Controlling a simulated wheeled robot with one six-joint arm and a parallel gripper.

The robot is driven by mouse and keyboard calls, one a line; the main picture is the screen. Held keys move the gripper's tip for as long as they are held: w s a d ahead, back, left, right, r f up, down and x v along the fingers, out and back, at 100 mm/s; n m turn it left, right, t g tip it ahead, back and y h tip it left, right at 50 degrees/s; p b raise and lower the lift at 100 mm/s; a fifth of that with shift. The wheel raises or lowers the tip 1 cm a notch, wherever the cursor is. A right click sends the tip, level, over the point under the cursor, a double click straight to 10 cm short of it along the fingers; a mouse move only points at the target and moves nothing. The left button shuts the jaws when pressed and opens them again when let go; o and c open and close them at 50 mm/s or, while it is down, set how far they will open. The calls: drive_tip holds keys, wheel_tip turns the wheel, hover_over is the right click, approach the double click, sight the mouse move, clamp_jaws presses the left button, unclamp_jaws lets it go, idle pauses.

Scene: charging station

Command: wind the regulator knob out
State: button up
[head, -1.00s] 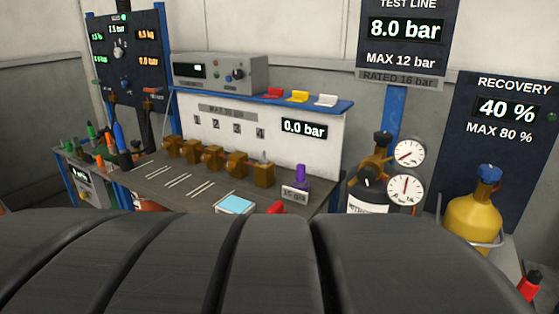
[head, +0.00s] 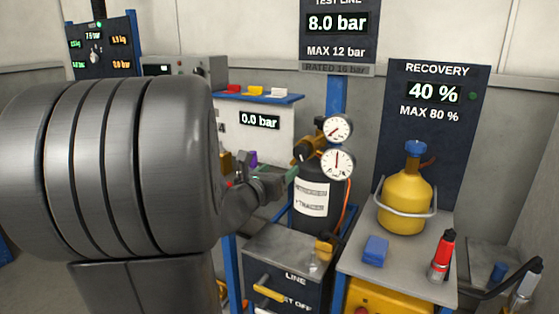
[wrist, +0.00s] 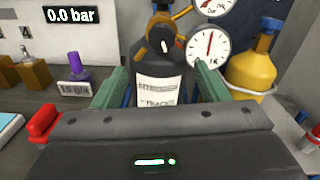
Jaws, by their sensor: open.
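The regulator knob (wrist: 165,45) is a dark disc with a white mark, on the front of a brass regulator (wrist: 156,28) atop a black bottle (wrist: 157,72) in the wrist view. In the head view the brass regulator (head: 309,149) shows beside two gauges; I cannot make out the knob there. The upper gauge (head: 337,129) and lower gauge (head: 337,163) have white dials. My gripper (wrist: 157,80) is open, its green fingers apart at either side of the bottle in the picture. The knob appears above and beyond the fingertips, with nothing between them.
A yellow recovery cylinder (head: 404,203) stands right of the bottle. A blue block (head: 375,251) and a red-and-grey tool (head: 441,257) are on its stand. The bench with a purple-topped fitting (wrist: 78,64) lies left. A grey LINE cabinet (head: 287,268) stands below my gripper.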

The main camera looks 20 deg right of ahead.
sight(300, 154)
drive_tip(key=p+x, duration=0.1)
drive_tip(key=x, duration=1.3)
drive_tip(key=shift+s+p, duration=0.1)
drive_tip(key=shift+p, duration=0.2)
drive_tip(key=c, duration=1)
